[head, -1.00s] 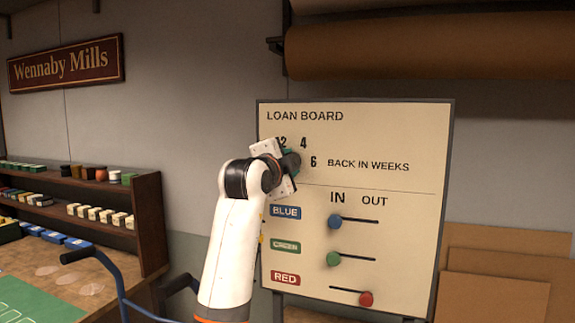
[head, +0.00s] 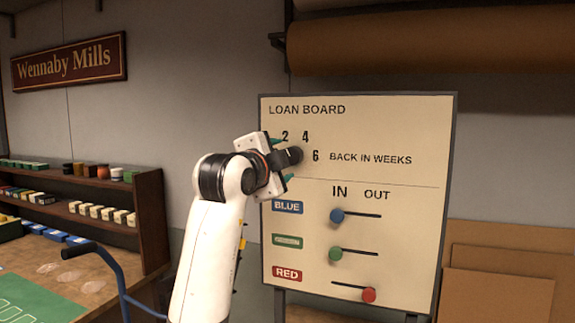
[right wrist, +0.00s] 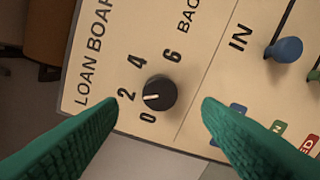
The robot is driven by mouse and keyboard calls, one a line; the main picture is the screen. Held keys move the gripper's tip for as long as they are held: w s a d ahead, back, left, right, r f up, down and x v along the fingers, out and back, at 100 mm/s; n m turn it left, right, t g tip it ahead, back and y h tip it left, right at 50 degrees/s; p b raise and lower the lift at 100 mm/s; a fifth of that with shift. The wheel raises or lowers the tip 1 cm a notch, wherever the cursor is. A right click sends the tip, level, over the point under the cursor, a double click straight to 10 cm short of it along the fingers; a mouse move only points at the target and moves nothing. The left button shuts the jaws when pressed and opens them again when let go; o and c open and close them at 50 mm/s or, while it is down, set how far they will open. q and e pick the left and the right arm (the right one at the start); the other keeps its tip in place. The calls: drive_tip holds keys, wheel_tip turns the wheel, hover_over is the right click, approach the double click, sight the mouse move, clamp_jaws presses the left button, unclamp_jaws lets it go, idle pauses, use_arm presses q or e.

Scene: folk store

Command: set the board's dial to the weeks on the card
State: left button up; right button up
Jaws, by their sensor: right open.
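The cream loan board (head: 400,125) stands ahead with the numbers 0, 2, 4 and 6 around a black dial. In the right wrist view, the dial (right wrist: 160,94) has a white pointer line facing the 2. My right gripper (head: 281,159) is in front of the dial. Its green fingers are open, one on each side of the dial in the wrist view, apart from it and holding nothing. In the head view the gripper hides the 0 and part of the dial. I see no card with weeks on it. My left gripper is out of view.
Below the dial are a blue slider knob (head: 337,216) and a green one (head: 336,254) at the IN side, and a red one (head: 369,295) at the OUT side. Shelves (head: 100,200) and a table with a green mat (head: 35,295) stand left. Brown panels (head: 500,290) lean right.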

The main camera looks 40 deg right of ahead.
drive_tip(key=b+v, duration=0.1)
drive_tip(key=v, duration=0.4)
drive_tip(key=shift+s+a, duration=0.15)
drive_tip(key=shift+a, duration=0.1)
idle(0.3)
